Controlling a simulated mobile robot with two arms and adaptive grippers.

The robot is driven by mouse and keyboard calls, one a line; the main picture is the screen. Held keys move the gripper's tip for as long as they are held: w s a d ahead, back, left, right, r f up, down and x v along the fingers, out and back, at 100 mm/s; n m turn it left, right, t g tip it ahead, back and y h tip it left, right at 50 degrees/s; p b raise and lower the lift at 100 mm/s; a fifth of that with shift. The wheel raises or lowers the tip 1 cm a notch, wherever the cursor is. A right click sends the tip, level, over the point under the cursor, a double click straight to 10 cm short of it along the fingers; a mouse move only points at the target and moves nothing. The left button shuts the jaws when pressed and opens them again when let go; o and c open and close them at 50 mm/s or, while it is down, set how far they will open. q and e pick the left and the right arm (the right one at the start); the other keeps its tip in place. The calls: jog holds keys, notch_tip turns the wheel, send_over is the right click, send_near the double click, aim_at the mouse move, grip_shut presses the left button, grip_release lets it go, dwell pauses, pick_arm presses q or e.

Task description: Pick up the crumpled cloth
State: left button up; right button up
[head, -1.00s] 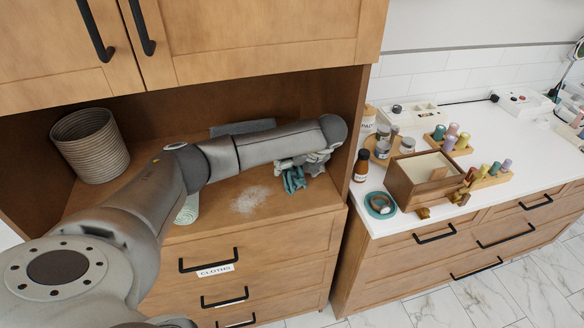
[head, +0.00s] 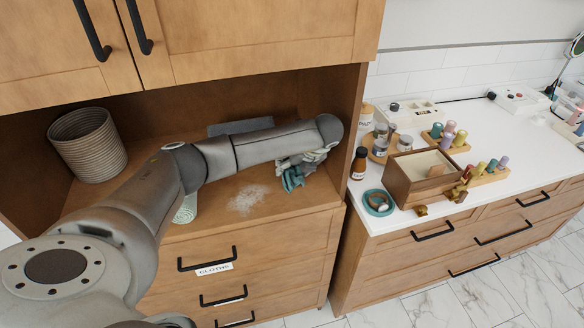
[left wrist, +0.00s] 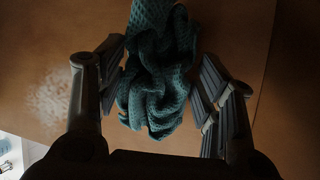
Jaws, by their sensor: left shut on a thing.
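The crumpled teal cloth (left wrist: 158,85) lies in folds between the fingers of my left gripper (left wrist: 162,76) in the left wrist view. In the head view the cloth (head: 291,180) shows at the right end of the wooden niche shelf, partly hidden by the gripper and arm. My left gripper (head: 305,164) is shut on the cloth, low over the shelf. In the left wrist view the finger pads stand on both sides of it. My right gripper is not in view.
A white powdery patch (head: 247,199) is on the shelf, left of the cloth. A ribbed basket (head: 88,146) stands at the left, and a grey folded item (head: 240,126) lies behind my arm. The niche's right wall (head: 350,130) is close. Bottles and a wooden box (head: 405,187) stand on the white counter.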

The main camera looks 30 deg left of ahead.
pick_arm(q)
jog(key=shift+r+b, duration=0.45)
jog(key=shift+r, duration=0.1)
jog(key=b+v, duration=0.1)
jog(key=v, duration=0.1)
jog(key=b+v, duration=0.1)
jog(key=v, duration=0.4)
jog(key=shift+s+d+r+b, duration=0.15)
jog(key=shift+s+r+b, duration=0.15)
jog(key=shift+b, duration=0.1)
jog(key=shift+s+d+r, duration=0.25)
jog(key=shift+d+r, duration=0.25)
jog(key=shift+r, duration=0.05)
jog(key=shift+s+d+r, duration=0.25)
jog(key=shift+d+r, duration=0.2)
jog(key=shift+r, duration=0.1)
jog(key=s+d+r, duration=0.1)
jog(key=d, duration=0.1)
jog(key=s+d+p, duration=0.1)
jog(key=d, duration=0.1)
jog(key=s+d+r, duration=0.1)
jog(key=d, duration=0.1)
jog(key=shift+s+r+p, duration=0.2)
jog(key=shift+r+p, duration=0.1)
jog(key=shift+r, duration=0.05)
jog(key=shift+c, duration=0.2)
jog(key=shift+s+d+r, duration=0.15)
jog(key=shift+s+d, duration=0.1)
jog(key=shift+d, duration=0.1)
